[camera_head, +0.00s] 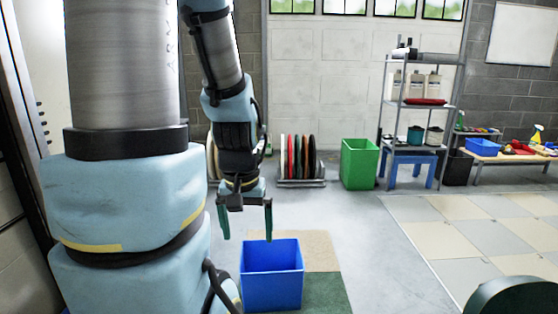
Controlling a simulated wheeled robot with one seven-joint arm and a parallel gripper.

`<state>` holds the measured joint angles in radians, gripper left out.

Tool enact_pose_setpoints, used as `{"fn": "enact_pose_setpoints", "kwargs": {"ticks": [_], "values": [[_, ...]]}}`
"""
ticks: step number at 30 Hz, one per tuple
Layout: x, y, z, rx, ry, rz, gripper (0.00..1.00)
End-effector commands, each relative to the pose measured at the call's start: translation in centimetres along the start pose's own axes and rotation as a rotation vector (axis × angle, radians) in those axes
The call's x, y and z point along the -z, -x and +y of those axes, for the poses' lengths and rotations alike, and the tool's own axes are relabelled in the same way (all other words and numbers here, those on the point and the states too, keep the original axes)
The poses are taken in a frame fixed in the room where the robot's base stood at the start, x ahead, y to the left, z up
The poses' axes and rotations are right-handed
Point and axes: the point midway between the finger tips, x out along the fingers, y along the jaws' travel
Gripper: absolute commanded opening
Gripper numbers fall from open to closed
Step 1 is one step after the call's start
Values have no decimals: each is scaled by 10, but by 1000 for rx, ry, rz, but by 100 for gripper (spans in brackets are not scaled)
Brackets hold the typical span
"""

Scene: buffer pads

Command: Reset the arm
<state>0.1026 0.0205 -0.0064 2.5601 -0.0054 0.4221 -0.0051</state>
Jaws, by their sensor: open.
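My arm reaches in from the upper left of the head camera view, with large pale blue and grey links filling the left side. My gripper (246,222) hangs pointing down with two green fingers set apart, and nothing shows between them. It is above and slightly left of a blue bin (272,277) on the floor. The fingertips look close to the bin's back rim, but I cannot tell the exact height between them.
A rack of round pads (299,160) and a green bin (360,164) stand at the back. A metal shelf (414,102) and a low bench (505,157) are at the right. A dark green round object (512,297) is at the lower right.

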Motion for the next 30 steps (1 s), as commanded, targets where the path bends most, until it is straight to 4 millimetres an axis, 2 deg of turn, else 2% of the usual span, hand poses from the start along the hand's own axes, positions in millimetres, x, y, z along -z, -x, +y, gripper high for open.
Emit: {"fn": "enact_pose_setpoints", "kwargs": {"ticks": [1,9,15,21,28,30], "values": [[5,33,0,0,0,0,100],[16,114,0,0,0,0,100],[23,162,1,0,-1,0,100],[25,180,1,0,0,0,100],[25,178,1,0,-1,0,100],[25,178,1,0,-1,0,93]]}}
